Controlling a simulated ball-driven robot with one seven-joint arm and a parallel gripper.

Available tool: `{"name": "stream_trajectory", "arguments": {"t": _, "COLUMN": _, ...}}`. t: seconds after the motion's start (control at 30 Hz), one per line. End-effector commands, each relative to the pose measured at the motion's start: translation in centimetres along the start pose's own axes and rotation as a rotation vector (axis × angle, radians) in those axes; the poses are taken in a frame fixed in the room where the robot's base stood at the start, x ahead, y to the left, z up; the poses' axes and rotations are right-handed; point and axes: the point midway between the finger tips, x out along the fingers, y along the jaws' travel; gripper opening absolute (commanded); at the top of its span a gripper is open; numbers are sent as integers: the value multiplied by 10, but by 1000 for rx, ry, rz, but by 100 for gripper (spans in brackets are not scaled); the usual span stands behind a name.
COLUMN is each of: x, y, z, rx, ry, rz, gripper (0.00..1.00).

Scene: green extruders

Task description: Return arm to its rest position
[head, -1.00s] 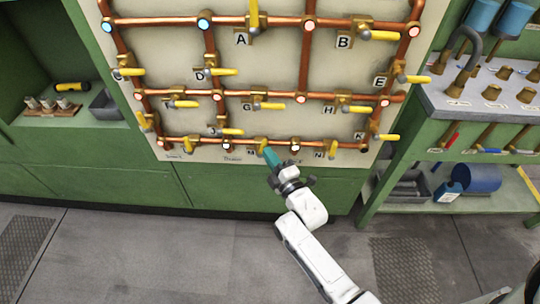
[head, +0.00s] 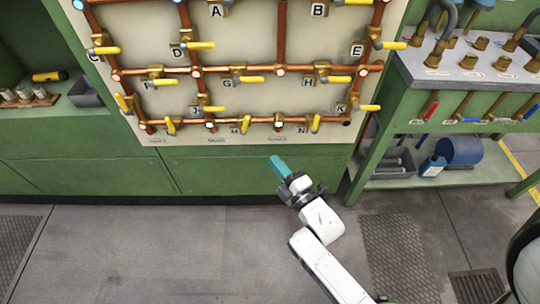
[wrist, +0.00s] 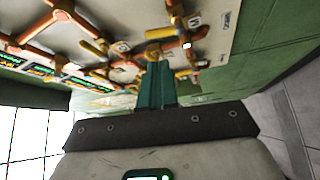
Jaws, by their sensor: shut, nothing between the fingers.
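My gripper (head: 279,166) has teal fingers and sits at the end of my white arm, in front of the green cabinet below the pipe panel. Its fingers are together and hold nothing. In the wrist view the teal fingers (wrist: 156,85) point toward the panel. The panel (head: 245,55) carries copper pipes with several yellow-handled valves and lettered labels. The lowest valves, such as the one by label N (head: 315,123), are above the gripper in the head view, and the gripper appears apart from them.
A green workbench (head: 400,100) with a grey top stands at right. Its lower shelf holds a blue cylinder (head: 459,151), a blue container (head: 432,166) and a grey bin (head: 392,163). The grey floor (head: 180,240) at left is clear.

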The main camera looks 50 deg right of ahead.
Motion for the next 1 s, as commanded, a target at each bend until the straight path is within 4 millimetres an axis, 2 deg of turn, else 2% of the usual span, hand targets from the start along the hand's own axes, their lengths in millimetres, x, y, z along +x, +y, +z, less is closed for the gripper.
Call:
{"name": "stream_trajectory", "arguments": {"t": 0.17, "x": -8, "y": 0, "z": 0, "rx": 0, "ry": 0, "rz": 0, "gripper": 0}}
{"name": "stream_trajectory", "arguments": {"t": 0.8, "x": -7, "y": 0, "z": 0, "rx": 6, "ry": 0, "rz": -6, "gripper": 0}}
{"name": "stream_trajectory", "arguments": {"t": 1.0, "x": -4, "y": -15, "z": -7, "rx": 131, "ry": -19, "rz": -152, "gripper": 0}}
